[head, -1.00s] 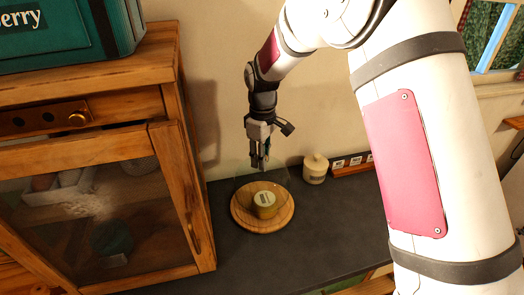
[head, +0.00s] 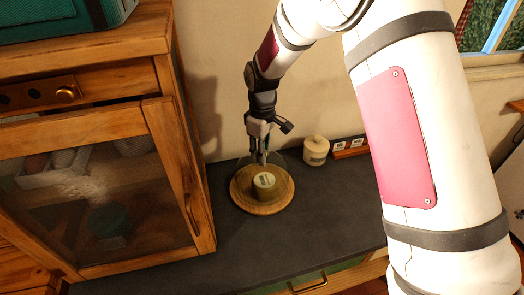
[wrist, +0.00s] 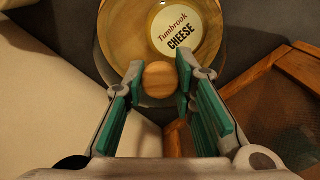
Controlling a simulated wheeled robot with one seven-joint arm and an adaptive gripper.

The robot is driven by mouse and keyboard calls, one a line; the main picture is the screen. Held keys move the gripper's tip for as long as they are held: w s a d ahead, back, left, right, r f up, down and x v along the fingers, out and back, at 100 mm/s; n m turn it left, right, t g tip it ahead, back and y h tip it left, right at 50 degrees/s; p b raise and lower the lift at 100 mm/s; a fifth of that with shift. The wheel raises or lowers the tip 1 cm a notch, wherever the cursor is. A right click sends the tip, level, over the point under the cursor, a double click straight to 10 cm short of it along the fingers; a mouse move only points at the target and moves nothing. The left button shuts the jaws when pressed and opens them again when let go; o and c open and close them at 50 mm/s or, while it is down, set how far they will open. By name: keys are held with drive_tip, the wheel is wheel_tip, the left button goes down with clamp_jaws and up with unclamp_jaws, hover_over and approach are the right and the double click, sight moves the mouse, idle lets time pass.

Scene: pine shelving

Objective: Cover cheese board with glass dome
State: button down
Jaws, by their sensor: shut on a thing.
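The round wooden cheese board (head: 244,203) lies on the dark counter, with a labelled cheese (head: 265,186) on its middle. The cheese label, reading "Tumbrook Cheese", shows in the wrist view (wrist: 181,32). My gripper (head: 262,158) points down above the board. Its green-padded fingers (wrist: 158,82) are shut on the round wooden knob (wrist: 159,80) of the glass dome. The clear glass dome (head: 283,165) shows faintly around and above the cheese. Its rim is hard to see, so I cannot tell whether it touches the board.
A cream lidded jar (head: 316,150) stands behind and right of the board, next to a wooden rack with labels (head: 350,148). A wooden cabinet with a mesh door (head: 100,190) stands close on the left. The counter (head: 320,215) is clear in front and to the right.

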drive_tip(key=shift+f, duration=0.35)
idle(0.5)
drive_tip(key=c, duration=1.2)
unclamp_jaws()
drive_tip(key=shift+c, duration=0.2)
wheel_tip(320, 180, up, 12)
drive_tip(key=s+d+r+m+t, duration=0.1)
drive_tip(key=s+d+r+m, duration=0.1)
drive_tip(key=s+d+r, duration=0.5)
drive_tip(key=s+d+r+m+t, duration=0.1)
drive_tip(key=s+d+r+m, duration=0.1)
drive_tip(key=s, duration=0.5)
drive_tip(key=s+d+r+m+t, duration=0.2)
drive_tip(key=s+d+m, duration=0.1)
drive_tip(key=s, duration=0.5)
drive_tip(key=s+d+r+m+t, duration=0.1)
drive_tip(key=s+d+r+m, duration=0.1)
drive_tip(key=s, duration=0.6)
drive_tip(key=shift+d+r+m+t, duration=0.35)
drive_tip(key=shift+r+m, duration=0.1)
drive_tip(key=shift+m, duration=0.65)
